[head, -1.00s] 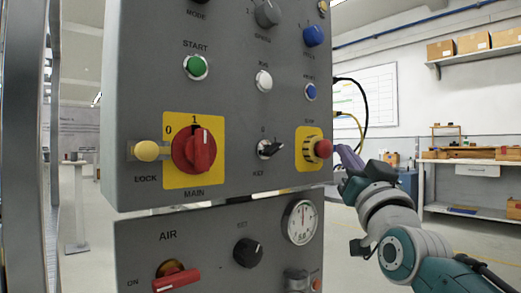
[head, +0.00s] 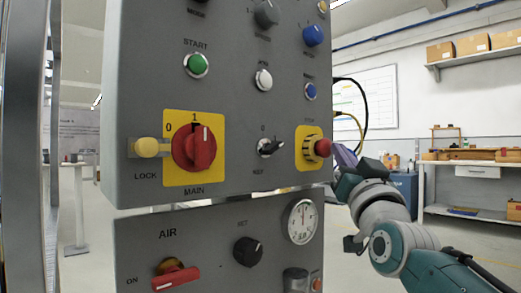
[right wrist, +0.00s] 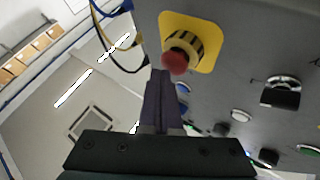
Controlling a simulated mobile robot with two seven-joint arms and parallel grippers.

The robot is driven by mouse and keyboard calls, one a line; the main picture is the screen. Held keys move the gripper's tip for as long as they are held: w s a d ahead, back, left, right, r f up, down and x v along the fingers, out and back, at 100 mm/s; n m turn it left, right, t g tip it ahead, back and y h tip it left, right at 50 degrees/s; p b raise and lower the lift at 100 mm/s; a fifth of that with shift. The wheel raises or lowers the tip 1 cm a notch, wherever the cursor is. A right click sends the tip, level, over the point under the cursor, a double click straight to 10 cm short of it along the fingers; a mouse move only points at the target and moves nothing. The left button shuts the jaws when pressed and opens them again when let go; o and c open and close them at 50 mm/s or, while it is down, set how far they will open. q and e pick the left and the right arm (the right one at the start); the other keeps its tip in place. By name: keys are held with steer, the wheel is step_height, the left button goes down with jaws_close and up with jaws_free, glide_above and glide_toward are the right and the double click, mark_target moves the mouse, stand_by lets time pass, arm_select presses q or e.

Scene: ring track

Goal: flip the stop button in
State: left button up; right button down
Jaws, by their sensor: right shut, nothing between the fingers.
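The stop button (head: 322,148) is a red mushroom head on a yellow and black collar, set on a yellow plate (head: 303,161) at the right edge of the grey panel. In the right wrist view the red stop button (right wrist: 175,62) stands out from its collar, just past my fingertips. My right gripper (head: 343,155) is shut and empty, close to the right of the button. In the right wrist view its closed fingers (right wrist: 160,78) end next to the red head; I cannot tell whether they touch it. My left gripper is not in view.
The grey panel (head: 225,100) also carries a red MAIN switch (head: 194,148), a yellow LOCK knob (head: 147,149), a green START button (head: 197,64) and a KEY switch (head: 270,147). Cables (head: 362,110) hang behind its right edge. A shelf table (head: 470,170) stands far right.

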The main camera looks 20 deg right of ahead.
steer(key=shift+w+a, duration=0.15)
steer(key=shift+w, duration=0.2)
stand_by(0.3)
steer(key=shift+s, duration=0.1)
steer(key=shift+s+d+p, duration=0.35)
steer(key=shift+s+p, duration=0.3)
steer(key=shift+s, duration=0.15)
steer(key=shift+s+d+p, duration=0.3)
steer(key=shift+s+p, duration=0.35)
steer(key=shift+s, duration=0.1)
steer(key=shift+s+d+p, duration=0.35)
steer(key=shift+s+p, duration=0.25)
steer(key=shift+s, duration=0.2)
steer(key=shift+s+d+p, duration=0.3)
steer(key=shift+s+p, duration=0.35)
steer(key=shift+s, duration=0.1)
